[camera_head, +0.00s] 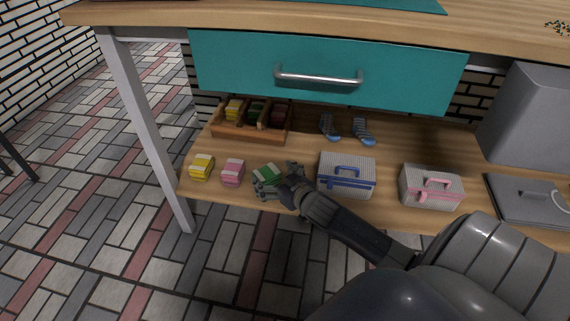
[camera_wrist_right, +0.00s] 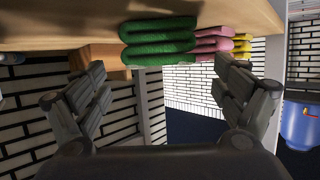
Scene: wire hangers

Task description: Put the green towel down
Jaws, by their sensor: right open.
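The folded green towel (camera_head: 267,174) lies on the wooden lower shelf, at the right end of a row with a pink and a yellow towel. My right gripper (camera_head: 277,181) is open right at the green towel, and its fingers partly cover it in the head view. In the right wrist view the green towel (camera_wrist_right: 158,38) shows at the top, beyond the spread fingers (camera_wrist_right: 160,90), with nothing held between them. I cannot tell whether a finger touches it. My left gripper is not in view.
The pink towel (camera_head: 233,172) and yellow towel (camera_head: 201,167) sit left of the gripper. A wooden divided box (camera_head: 247,132) with folded towels stands behind. A blue-trimmed case (camera_head: 346,176) is close on the right, then a pink-trimmed case (camera_head: 431,187). A teal drawer (camera_head: 230,65) hangs above.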

